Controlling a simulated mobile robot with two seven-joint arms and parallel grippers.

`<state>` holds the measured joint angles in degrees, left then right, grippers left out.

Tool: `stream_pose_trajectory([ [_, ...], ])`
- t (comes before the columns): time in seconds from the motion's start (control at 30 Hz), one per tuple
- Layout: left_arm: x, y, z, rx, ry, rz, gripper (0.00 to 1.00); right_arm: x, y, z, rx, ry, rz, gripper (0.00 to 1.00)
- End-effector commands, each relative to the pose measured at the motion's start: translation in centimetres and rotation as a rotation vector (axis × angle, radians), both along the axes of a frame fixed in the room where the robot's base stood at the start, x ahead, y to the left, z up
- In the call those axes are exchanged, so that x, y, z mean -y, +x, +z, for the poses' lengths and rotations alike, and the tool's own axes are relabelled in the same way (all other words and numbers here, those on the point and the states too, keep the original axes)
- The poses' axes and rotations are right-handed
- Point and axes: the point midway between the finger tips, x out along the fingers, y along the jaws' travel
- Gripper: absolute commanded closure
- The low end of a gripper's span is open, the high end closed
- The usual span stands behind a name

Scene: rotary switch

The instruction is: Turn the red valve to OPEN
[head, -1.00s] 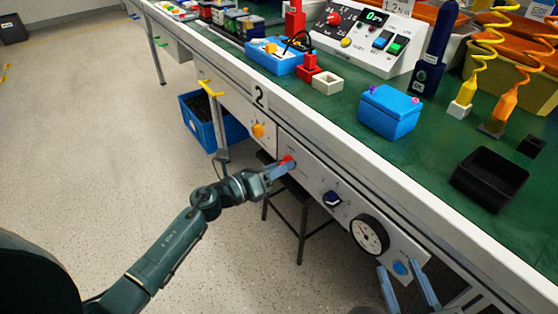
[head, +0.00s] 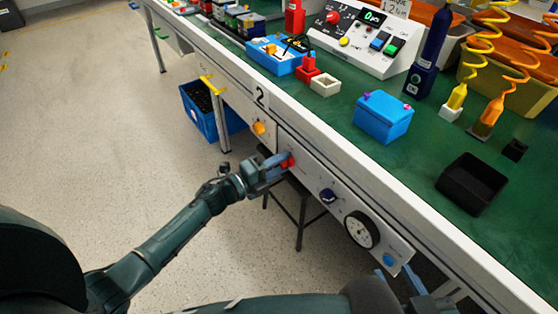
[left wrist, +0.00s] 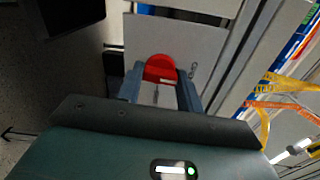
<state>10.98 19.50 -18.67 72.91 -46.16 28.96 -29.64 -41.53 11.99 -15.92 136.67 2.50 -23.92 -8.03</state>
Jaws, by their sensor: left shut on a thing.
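The red valve (head: 290,161) is a small red knob on the white front panel under the workbench edge. In the left wrist view the red valve (left wrist: 160,68) shows as a rounded red shape between the two fingers. My left gripper (head: 281,165) is shut on it, with one finger on each side in the left wrist view (left wrist: 160,92). The fingers hide part of the knob, and I cannot read its markings. My right gripper (head: 398,284) is at the bottom of the head view, apart from the panel, its fingers spread and empty.
The same panel carries an orange knob (head: 258,128), a dark blue knob (head: 327,196), a round gauge (head: 361,229) and a blue button (head: 389,260). A dark stool (head: 303,205) stands below. A yellow handle (head: 207,85) and a blue crate (head: 201,110) are further left.

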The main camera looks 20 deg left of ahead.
Motion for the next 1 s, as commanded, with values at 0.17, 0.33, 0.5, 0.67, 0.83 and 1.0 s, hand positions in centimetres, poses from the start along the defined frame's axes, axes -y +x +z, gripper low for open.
stream_pose_trajectory([
  [0.17,-0.14,0.11,0.18,-0.041,-0.053,0.003,0.86,0.18,-0.10,0.61,0.003,0.012,-0.010,0.64],
  [0.33,-0.15,0.12,0.14,-0.060,-0.079,0.003,0.86,0.24,-0.12,0.79,0.005,0.018,-0.013,0.64],
  [0.5,-0.16,0.11,0.10,-0.066,-0.087,0.003,0.86,0.25,-0.13,0.82,0.005,0.021,-0.014,0.64],
  [0.67,-0.16,0.11,0.09,-0.067,-0.088,0.003,0.86,0.25,-0.13,0.82,0.005,0.020,-0.015,0.64],
  [0.83,-0.15,0.12,0.09,-0.067,-0.088,0.003,0.60,0.26,-0.13,0.82,0.005,0.020,-0.015,0.64],
  [1.0,-0.09,0.07,0.06,-0.066,-0.087,0.002,0.47,0.27,-0.12,0.82,0.006,0.019,-0.015,0.64],
])
